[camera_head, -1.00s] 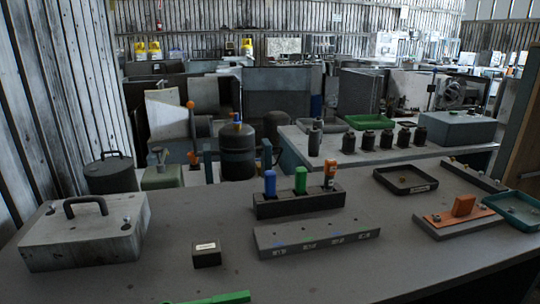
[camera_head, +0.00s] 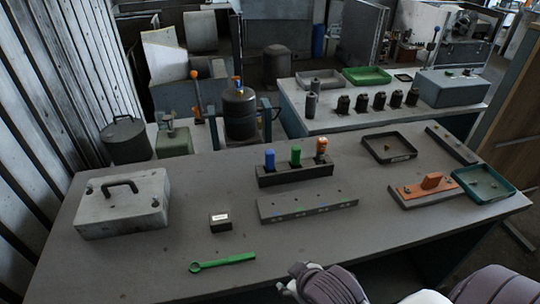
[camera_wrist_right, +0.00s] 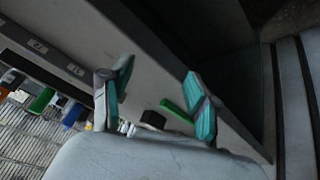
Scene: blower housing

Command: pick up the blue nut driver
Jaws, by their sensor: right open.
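The blue nut driver (camera_head: 270,159) stands upright, handle up, in the left slot of a dark holder block (camera_head: 294,177) on the grey table. A green-handled driver (camera_head: 295,156) and an orange-topped one (camera_head: 321,148) stand beside it. A blue handle (camera_wrist_right: 72,114) and a green one also show at the left of the right wrist view. My right gripper (camera_wrist_right: 158,95) is open, its two teal fingers apart with nothing gripped. In the head view my right arm is at the bottom edge, well away from the holder. My left gripper is not in view.
A labelled grey rail (camera_head: 307,206) lies in front of the holder. A small black box (camera_head: 220,222), a green wrench (camera_head: 222,262) and a grey handled case (camera_head: 122,203) are to the left. Trays (camera_head: 389,147) and an orange-topped fixture (camera_head: 428,188) are at right. The front middle of the table is clear.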

